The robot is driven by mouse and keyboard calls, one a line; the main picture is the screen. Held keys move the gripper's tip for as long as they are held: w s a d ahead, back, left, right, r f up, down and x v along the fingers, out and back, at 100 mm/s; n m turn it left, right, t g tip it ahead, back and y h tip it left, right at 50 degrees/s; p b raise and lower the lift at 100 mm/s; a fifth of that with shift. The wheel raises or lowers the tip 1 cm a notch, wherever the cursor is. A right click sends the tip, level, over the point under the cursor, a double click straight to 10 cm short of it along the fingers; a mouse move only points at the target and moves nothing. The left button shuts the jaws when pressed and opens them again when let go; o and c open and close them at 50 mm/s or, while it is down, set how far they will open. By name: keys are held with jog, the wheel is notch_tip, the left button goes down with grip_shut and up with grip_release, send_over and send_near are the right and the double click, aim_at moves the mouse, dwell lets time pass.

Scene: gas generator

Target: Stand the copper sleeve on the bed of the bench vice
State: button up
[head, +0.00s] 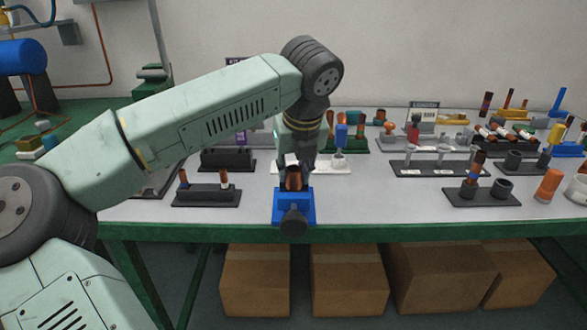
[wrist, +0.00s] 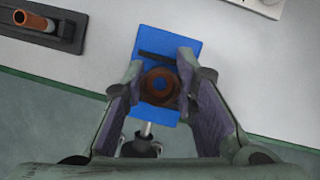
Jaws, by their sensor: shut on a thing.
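The copper sleeve (head: 294,178) is a brown hollow cylinder, upright over the blue bench vice (head: 294,211) at the front edge of the bench. In the wrist view the sleeve (wrist: 160,86) shows end-on between the fingers of my gripper (wrist: 160,88), with blue seen through its bore. My gripper is shut on it, one finger on each side. The blue vice bed (wrist: 168,42) lies directly below, with a dark jaw slot behind the sleeve and the screw handle in front. Whether the sleeve's foot touches the bed is hidden.
A dark rack (head: 206,195) with small copper-topped pieces stands left of the vice. A white plate (head: 338,167) with fittings is behind it. Black holders (head: 482,196) and an orange cylinder (head: 548,185) stand to the right. Bench surface (head: 385,205) right of the vice is clear.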

jog(key=shift+f+b, duration=0.45)
jog(key=shift+f, duration=0.15)
jog(key=o, duration=1)
jog(key=shift+r, duration=0.1)
jog(key=shift+o, duration=0.2)
